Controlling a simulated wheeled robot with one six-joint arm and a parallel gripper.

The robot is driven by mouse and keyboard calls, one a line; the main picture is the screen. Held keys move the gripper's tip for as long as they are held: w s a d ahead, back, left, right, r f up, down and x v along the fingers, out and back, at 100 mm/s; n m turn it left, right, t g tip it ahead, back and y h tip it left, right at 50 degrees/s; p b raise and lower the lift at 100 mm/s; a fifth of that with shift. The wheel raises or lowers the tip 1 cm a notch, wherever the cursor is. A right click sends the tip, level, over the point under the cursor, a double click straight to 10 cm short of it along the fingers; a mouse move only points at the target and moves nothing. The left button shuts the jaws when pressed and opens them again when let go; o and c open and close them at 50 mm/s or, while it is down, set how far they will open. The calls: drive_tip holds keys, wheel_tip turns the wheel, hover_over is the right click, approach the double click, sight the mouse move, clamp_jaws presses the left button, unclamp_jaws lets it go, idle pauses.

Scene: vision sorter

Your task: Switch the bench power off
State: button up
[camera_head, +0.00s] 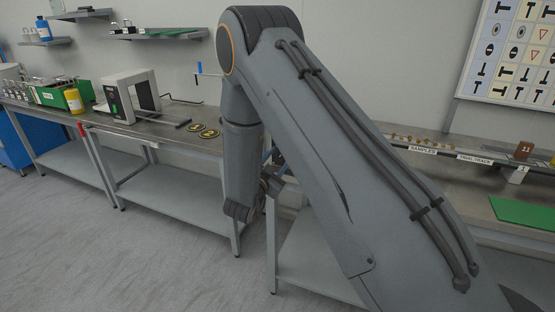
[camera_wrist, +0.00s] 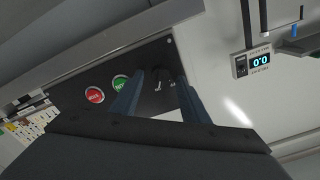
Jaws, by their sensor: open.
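In the wrist view a dark control panel (camera_wrist: 148,62) carries a red round button (camera_wrist: 95,95), a green round button (camera_wrist: 120,83) and a dark knob or switch (camera_wrist: 160,75) with small white marks beside it. I cannot read the marks or tell the knob's position. My gripper (camera_wrist: 158,88) is open; its two blue-grey fingers reach toward the panel, one on each side of the knob in the picture. I cannot tell whether they touch it.
A small display reading 0.0 (camera_wrist: 261,61) is right of the panel in the wrist view. In the head view a bench (camera_head: 150,128) on the left holds a white machine (camera_head: 128,95) and a green bin (camera_head: 66,99). A right bench has a green mat (camera_head: 525,214).

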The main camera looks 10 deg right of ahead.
drive_tip(key=c, duration=1)
drive_tip(key=shift+n, duration=0.3)
drive_tip(key=n, duration=0.5)
drive_tip(key=shift+w+a+n, duration=0.1)
drive_tip(key=shift+n, duration=0.2)
drive_tip(key=n, duration=0.5)
drive_tip(key=shift+w+a+n, duration=0.1)
drive_tip(key=shift+a+n, duration=0.05)
drive_tip(key=shift+n, duration=0.15)
drive_tip(key=o, duration=1)
